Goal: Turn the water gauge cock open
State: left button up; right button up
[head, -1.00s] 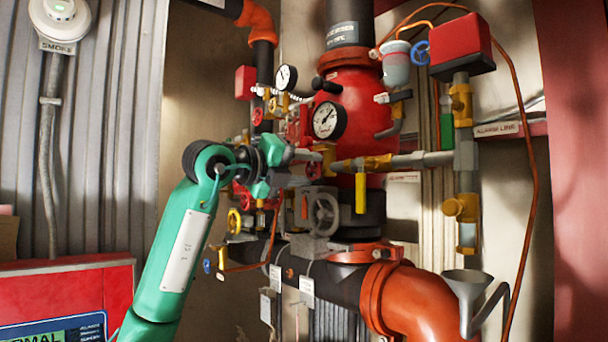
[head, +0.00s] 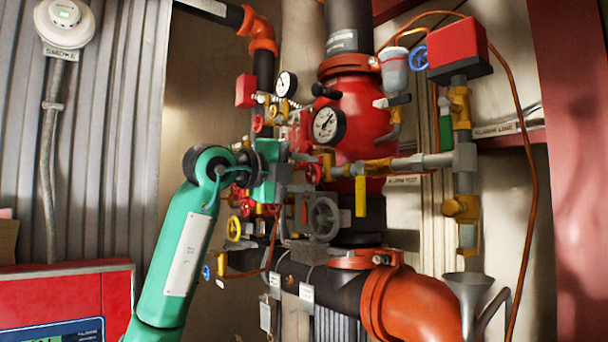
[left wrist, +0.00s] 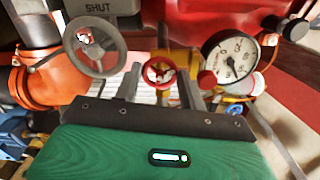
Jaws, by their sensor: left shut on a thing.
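My left gripper (head: 303,172) comes in from the left at the valve cluster, in front of the red valve body (head: 358,110). In the left wrist view its two grey fingers (left wrist: 159,85) stand on either side of a small red handwheel (left wrist: 158,73), shut on it. That red wheel also shows at the fingertips in the head view (head: 314,173). The fingers hide part of the fitting behind it, and I cannot read a label naming it as the water gauge cock. My right gripper is in neither view.
A grey handwheel (head: 323,219) sits just below my gripper; a yellow lever (head: 361,196) hangs to its right. Pressure gauges (head: 328,124) and several small red and yellow wheels crowd the area. An orange pipe elbow (head: 425,303) and a funnel (head: 468,288) are lower right.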

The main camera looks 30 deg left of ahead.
pick_arm(q)
jog(key=shift+r, duration=0.1)
jog(key=o, duration=1)
jog(key=shift+a, duration=0.1)
